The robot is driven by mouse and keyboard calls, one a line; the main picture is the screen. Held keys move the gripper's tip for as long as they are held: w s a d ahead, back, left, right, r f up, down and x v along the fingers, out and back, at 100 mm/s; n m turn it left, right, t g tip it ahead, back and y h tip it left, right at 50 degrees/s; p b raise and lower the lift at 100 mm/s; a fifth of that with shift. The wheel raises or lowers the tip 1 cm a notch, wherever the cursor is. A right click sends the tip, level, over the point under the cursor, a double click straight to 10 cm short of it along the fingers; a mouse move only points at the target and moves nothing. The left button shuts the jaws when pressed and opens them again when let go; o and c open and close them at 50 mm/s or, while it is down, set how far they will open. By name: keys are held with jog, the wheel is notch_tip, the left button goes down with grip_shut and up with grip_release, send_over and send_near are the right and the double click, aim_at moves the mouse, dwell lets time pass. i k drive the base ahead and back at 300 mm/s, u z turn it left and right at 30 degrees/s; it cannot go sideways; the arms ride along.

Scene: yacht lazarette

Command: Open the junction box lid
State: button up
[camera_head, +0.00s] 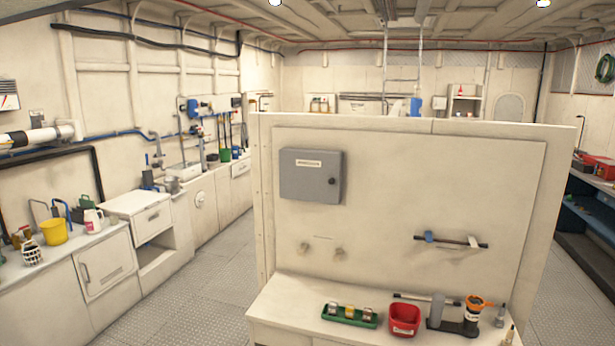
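The junction box (300,190) is a grey box fixed to the upper left of the cream partition panel in front of me. Its lid (311,168) is closed and carries a small white label. A dark round knob or latch (332,181) sits near the lid's right edge. The label text is too small to read surely. My gripper is not in view, and nothing touches the box.
Below the panel (400,150) is a bench (282,308) with a green tray (350,322), a red bin (405,335) and several bottles or tools at right. A dark rail (455,242) juts from the panel. Open floor (190,285) lies left; the space before the box is clear.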

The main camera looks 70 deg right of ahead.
aim_at(305, 176)
jog(key=z, duration=2.3)
